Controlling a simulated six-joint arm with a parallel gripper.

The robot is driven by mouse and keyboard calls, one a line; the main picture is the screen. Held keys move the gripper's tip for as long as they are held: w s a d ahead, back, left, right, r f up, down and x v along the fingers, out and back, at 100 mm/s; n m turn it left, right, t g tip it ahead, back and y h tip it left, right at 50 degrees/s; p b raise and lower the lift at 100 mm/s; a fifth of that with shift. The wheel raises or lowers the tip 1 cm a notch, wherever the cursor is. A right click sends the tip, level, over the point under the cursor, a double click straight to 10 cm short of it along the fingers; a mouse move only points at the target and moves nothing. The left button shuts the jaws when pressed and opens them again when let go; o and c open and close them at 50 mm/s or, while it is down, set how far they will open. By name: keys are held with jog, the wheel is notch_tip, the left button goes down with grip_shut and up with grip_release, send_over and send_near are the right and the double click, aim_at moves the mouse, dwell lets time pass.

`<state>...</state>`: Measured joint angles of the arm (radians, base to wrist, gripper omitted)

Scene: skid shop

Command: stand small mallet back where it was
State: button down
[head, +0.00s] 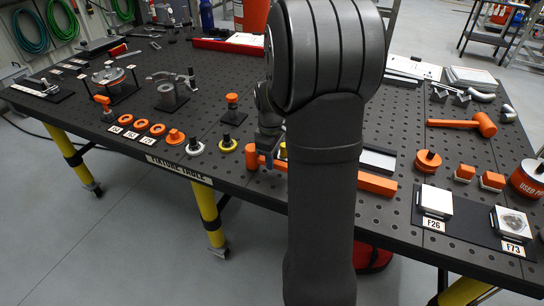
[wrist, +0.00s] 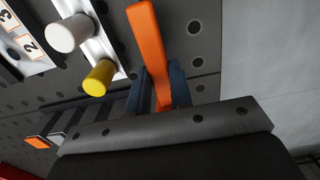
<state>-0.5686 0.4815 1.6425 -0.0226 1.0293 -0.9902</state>
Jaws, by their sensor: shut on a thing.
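My gripper (head: 268,146) is low over the front edge of the fixture table, partly hidden by my arm. It is shut on an orange bar-like part, which I take to be the handle of the small mallet (head: 251,157). An orange upright end shows just left of the gripper. In the wrist view, the orange bar (wrist: 147,45) runs up between the blue fingers (wrist: 162,88), slightly tilted. No mallet head shows there. My arm hides the stretch to the right, so I cannot tell whether the mallet touches the table.
A white peg (wrist: 68,33) and a yellow peg (wrist: 99,78) stand close to the left in the wrist view. An orange bar (head: 377,183) lies right of my arm. A larger orange mallet (head: 485,124) lies farther right.

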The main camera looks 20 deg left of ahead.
jog(key=shift+f, duration=0.1)
jog(key=c, duration=1)
grip_release()
jog(key=shift+o, duration=0.2)
jog(key=shift+r, duration=3.5)
jog(key=shift+f, duration=0.1)
jog(key=shift+f, duration=3.4)
